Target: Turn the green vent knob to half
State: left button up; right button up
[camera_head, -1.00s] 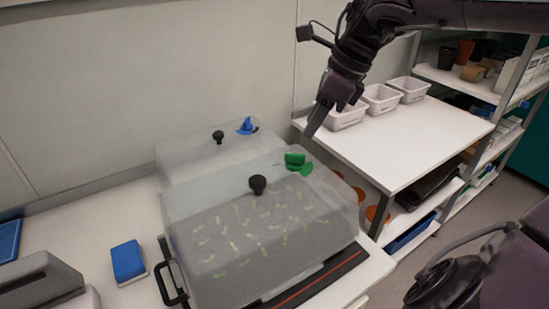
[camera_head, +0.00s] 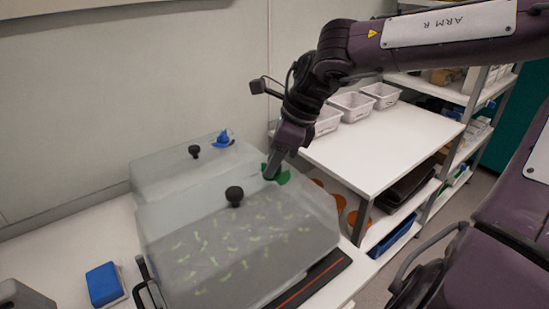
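The green vent knob (camera_head: 282,178) sits on the top right corner of the nearer clear growth chamber lid (camera_head: 195,215). My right gripper (camera_head: 270,174) comes down from the upper right with its fingertips at the knob and hides part of it. I cannot tell whether the fingers touch or grip the knob, or how far apart they are. The knob's pointing direction is mostly hidden. My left gripper is not in view.
A farther chamber (camera_head: 160,175) has a blue knob (camera_head: 223,138) and a black handle (camera_head: 194,151). The near lid has a black handle (camera_head: 234,196). A blue block (camera_head: 104,285) lies at left. White bins (camera_head: 352,105) stand on a side table (camera_head: 385,140).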

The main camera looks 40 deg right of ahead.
grip_shut()
jog(key=shift+m, duration=0.3)
jog(key=m+t+h, duration=0.1)
jog(key=m, duration=0.2)
jog(key=shift+a+m, duration=0.1)
jog(key=shift+m, duration=0.2)
jog(key=m+h, duration=0.1)
jog(key=m, duration=0.2)
jog(key=shift+m+h, duration=0.3)
jog(key=shift+h, duration=0.1)
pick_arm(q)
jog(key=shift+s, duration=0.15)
pick_arm(e)
jog(key=shift+a+m, duration=0.1)
jog(key=shift+m, duration=0.4)
jog(key=shift+h, duration=0.3)
